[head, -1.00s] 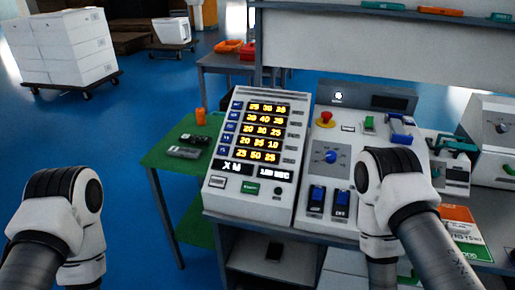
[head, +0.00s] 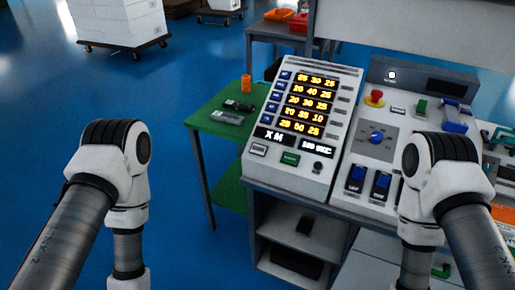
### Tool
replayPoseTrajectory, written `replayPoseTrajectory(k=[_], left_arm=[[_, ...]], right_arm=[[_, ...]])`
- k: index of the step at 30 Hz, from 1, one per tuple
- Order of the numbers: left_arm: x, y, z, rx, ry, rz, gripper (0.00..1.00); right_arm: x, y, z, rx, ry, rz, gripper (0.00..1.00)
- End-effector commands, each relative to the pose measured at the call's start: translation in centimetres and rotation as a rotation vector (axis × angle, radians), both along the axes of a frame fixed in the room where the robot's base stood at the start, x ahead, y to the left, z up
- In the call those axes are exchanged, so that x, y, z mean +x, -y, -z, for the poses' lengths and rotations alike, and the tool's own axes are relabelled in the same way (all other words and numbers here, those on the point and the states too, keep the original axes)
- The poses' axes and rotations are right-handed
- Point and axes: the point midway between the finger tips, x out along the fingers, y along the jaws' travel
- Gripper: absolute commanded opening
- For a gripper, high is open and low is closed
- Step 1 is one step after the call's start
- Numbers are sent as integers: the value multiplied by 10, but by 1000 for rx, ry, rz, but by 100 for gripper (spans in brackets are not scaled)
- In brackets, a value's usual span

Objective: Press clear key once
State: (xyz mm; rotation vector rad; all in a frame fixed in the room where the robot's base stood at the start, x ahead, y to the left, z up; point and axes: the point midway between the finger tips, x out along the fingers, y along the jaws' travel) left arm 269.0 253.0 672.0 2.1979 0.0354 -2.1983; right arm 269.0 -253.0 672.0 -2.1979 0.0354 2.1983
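A white sloped control panel (head: 315,110) stands on the workbench with several rows of yellow numbers and a white-lettered display (head: 272,135) below them. Along its lower edge are a pale rectangular key (head: 258,149), a green key (head: 290,159) and a dark round button (head: 318,166). Small blue keys run down its left side and grey keys down its right. The lettering is too small to tell which one is the clear key. Both my arms show at the left and right, bent downward. Both grippers are below the picture's edge.
Right of the panel are a red mushroom button (head: 375,97), a blue dial (head: 376,137) and two blue rocker switches (head: 368,183). My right arm hides part of the bench there. A green side table (head: 215,112) holds dark devices and an orange item (head: 246,84). Blue floor is clear at left.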

Motion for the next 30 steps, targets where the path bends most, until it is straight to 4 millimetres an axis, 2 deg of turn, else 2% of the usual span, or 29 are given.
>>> replayPoseTrajectory(k=[1,2,30], left_arm=[[0,0,0,0,0,0,8],[0,0,0,0,0,0,0],[0,0,0,0,0,0,0]], right_arm=[[0,0,0,0,0,0,40],[0,0,0,0,0,0,40],[0,0,0,0,0,0,40]])
